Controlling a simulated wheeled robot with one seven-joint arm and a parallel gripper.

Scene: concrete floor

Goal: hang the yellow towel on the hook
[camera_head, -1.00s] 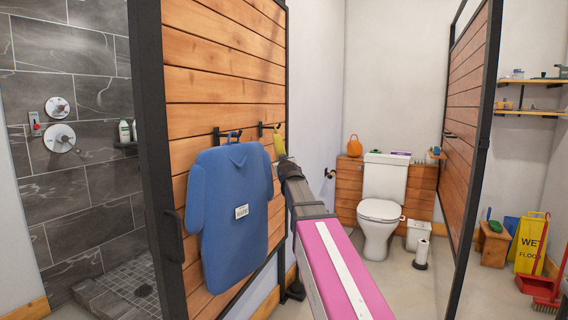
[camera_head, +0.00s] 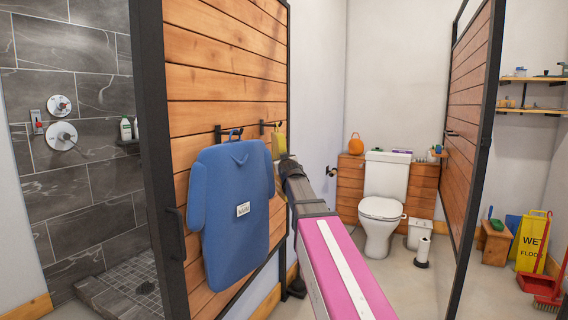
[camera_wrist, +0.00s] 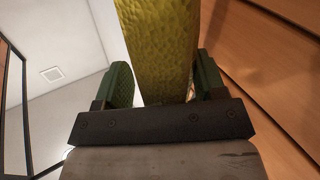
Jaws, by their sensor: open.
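The yellow towel (camera_head: 279,141) hangs at the right part of the wooden partition, beside a dark hook (camera_head: 263,127). In the head view I cannot tell for sure whether its loop sits on that hook. In the wrist view the towel (camera_wrist: 158,45) rises as a narrow textured strip between my two green fingers. My gripper (camera_wrist: 164,82) is open, with a gap visible at the left finger and the right finger close to the towel. In the head view my arm hides the towel's lower part.
A blue shirt-shaped towel (camera_head: 235,210) hangs on another hook (camera_head: 222,133) just left of my arm. The wooden partition (camera_head: 225,85) stands close behind both. A toilet (camera_head: 382,205) stands farther back at right, with open floor before it.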

